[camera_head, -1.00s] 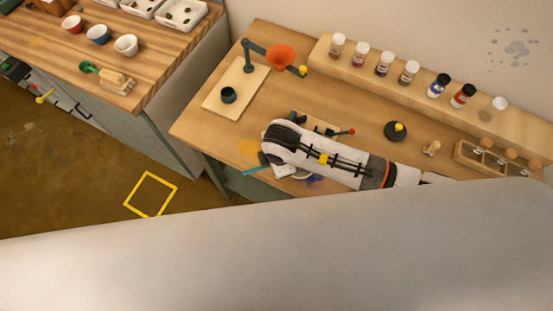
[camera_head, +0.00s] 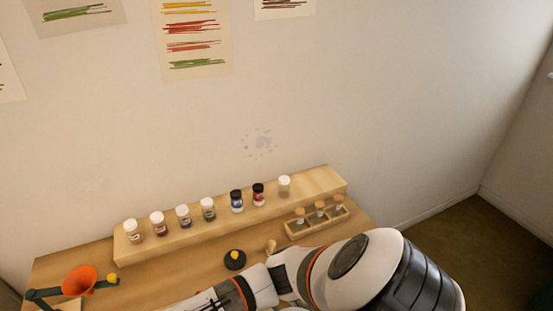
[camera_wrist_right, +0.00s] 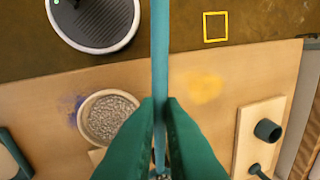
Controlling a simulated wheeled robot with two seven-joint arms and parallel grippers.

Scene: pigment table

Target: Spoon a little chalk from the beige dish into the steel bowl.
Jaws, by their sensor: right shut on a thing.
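In the right wrist view, my right gripper (camera_wrist_right: 160,108) has its green fingers shut on a long teal handle (camera_wrist_right: 160,50), likely the spoon's, which runs up through the picture. The spoon's bowl cannot be made out. A round dish (camera_wrist_right: 85,108) with a beige rim, holding pale grey grains, sits on the table left of the fingers, apart from them. I cannot make out the steel bowl in either current view. In the head view my right arm crosses the bottom, with its gripper out of the picture. My left gripper is not in view.
Lidded jars (camera_head: 208,209) stand on a wooden shelf (camera_head: 325,180), with a rack of corked vials (camera_head: 320,218) at its right. An orange funnel (camera_head: 80,280) is at left. In the wrist view a dark cup (camera_wrist_right: 267,130) stands on a board (camera_wrist_right: 245,140).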

